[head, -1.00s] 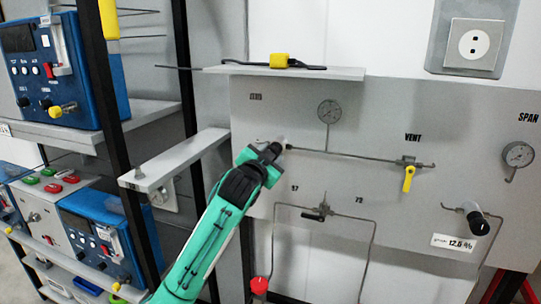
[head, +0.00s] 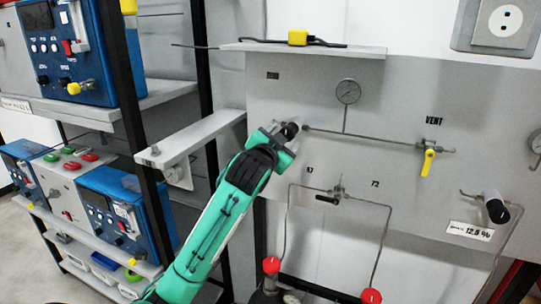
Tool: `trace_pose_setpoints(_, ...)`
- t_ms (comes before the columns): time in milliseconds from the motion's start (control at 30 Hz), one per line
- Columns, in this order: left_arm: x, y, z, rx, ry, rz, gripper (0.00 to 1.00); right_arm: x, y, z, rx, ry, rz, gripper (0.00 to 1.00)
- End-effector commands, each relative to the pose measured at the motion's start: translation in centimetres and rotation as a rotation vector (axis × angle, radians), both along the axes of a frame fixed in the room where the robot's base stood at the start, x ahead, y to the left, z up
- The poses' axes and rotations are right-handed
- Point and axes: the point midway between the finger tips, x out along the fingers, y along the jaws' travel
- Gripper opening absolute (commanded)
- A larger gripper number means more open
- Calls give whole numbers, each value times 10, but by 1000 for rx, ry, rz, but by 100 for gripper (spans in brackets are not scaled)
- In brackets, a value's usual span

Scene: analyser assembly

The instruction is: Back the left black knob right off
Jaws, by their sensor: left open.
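The left black knob (head: 291,130) is at the left end of the thin horizontal pipe on the grey panel (head: 400,95). It is small in the head view and partly hidden by my gripper. My left gripper (head: 279,132), on the green and black arm, is at the knob with its jaws open. I cannot tell whether the fingers touch it. Another black knob (head: 496,208) is at the right, above the 12.5 % label. My right gripper is out of view.
A shelf (head: 310,49) with a yellow-and-black item juts out above the gripper. A grey bracket arm (head: 190,138) and black rack post (head: 140,130) stand left. A gauge (head: 347,92) and yellow-handled valve (head: 428,160) are to the right. Red knobs (head: 271,265) sit below.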

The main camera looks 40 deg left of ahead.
Motion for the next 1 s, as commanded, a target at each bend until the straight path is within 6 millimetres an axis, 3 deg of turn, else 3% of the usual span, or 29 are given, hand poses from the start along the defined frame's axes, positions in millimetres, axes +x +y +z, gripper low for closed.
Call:
trace_pose_setpoints(300, -67, -17, -3, 2, -2, -2, 59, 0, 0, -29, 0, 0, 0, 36)
trace_pose_setpoints(500, -95, -23, -2, 0, 1, -1, 59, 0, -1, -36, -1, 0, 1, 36)
trace_pose_setpoints(1000, -105, -26, -1, -1, 2, -1, 59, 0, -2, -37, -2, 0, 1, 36)
